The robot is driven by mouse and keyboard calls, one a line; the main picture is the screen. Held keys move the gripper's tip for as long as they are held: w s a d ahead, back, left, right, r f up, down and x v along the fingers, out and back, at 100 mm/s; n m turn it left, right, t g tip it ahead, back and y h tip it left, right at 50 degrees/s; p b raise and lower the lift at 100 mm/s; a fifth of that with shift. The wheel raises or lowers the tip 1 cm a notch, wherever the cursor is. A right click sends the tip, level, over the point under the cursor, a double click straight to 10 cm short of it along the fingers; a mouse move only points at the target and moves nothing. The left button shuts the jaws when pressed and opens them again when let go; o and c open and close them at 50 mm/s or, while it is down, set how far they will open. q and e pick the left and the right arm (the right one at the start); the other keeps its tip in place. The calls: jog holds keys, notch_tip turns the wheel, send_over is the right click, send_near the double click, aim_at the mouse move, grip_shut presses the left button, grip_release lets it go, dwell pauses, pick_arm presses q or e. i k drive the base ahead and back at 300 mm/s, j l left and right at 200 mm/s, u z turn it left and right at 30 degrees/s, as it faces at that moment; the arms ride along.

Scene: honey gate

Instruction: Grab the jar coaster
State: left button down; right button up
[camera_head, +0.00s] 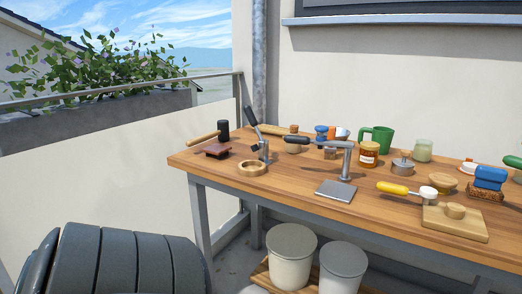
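A low round wooden ring or dish (252,168) lies flat near the front left of the wooden table; it looks like the jar coaster, but I cannot be certain. A honey jar (368,156) with a pale label stands upright farther back and to the right, apart from it. Neither of my grippers is in view, so I see nothing held.
The wooden table (290,187) also bears a metal lever clamp (345,162), a grey plate (336,190), a mallet (222,131), a green mug (378,138) and a yellow-handled tool (398,189) by a wooden board (456,224). White buckets (291,257) stand below.

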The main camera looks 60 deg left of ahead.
aim_at(221, 150)
jog(key=u, duration=2.3)
jog(key=z, duration=0.45)
jog(key=i+j+z, duration=0.15)
jog(key=z, duration=0.2)
jog(key=i+j+z, duration=0.15)
jog(key=j+z, duration=0.2)
jog(key=i+j+z, duration=0.1)
jog(key=j+z, duration=0.25)
jog(key=l, duration=0.1)
